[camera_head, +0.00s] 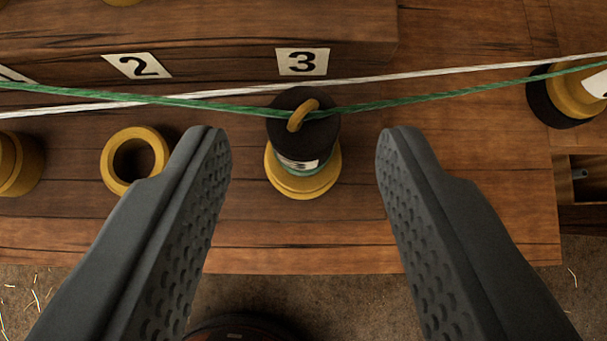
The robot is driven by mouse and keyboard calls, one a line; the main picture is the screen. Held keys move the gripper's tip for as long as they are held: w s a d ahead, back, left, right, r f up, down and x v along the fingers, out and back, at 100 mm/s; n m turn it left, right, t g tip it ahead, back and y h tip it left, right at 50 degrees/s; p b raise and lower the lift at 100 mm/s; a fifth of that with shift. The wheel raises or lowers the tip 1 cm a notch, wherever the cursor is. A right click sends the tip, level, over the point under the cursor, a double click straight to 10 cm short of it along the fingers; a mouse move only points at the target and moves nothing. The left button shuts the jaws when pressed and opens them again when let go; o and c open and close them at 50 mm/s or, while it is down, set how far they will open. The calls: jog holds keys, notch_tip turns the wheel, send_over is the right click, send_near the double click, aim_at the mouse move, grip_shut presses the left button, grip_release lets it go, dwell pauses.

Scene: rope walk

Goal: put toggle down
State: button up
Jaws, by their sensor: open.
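The toggle appears to be the black-topped piece (318,130) with a yellow eye (302,115) on its top, a pale label and a green band. It stands in or on a round yellow base (303,187) in front of the number 3 plate (302,61). The green rope (215,103) meets the yellow eye; whether it threads through is unclear. My gripper (305,140) is open and empty. Its two dark fingers are spread wide to the left and right of the piece, with visible gaps on both sides.
An empty yellow ring socket (111,163) is below the number 2 plate (137,66). Another yellow piece (20,165) is at the left edge. A black-and-yellow piece (570,95) is at the right. A white rope (430,73) crosses behind. The bench's front edge (300,262) is clear.

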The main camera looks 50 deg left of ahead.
jog(key=v, duration=0.6)
jog(key=shift+d, duration=0.1)
jog(key=s+d+r+m+t+h, duration=0.1)
jog(key=s+d+r+t, duration=0.1)
jog(key=d, duration=0.4)
jog(key=s+d+r+m+t, duration=0.1)
jog(key=s+d+r+m, duration=0.1)
jog(key=d, duration=0.4)
jog(key=s+d+r+m+t+h, duration=0.2)
jog(key=s+d+m+t+h, duration=0.4)
jog(key=s+d, duration=1.1)
jog(key=d+t, duration=0.2)
jog(key=d, duration=0.2)
jog(key=shift+s+r+m, duration=0.3)
jog(key=shift+s+m, duration=0.1)
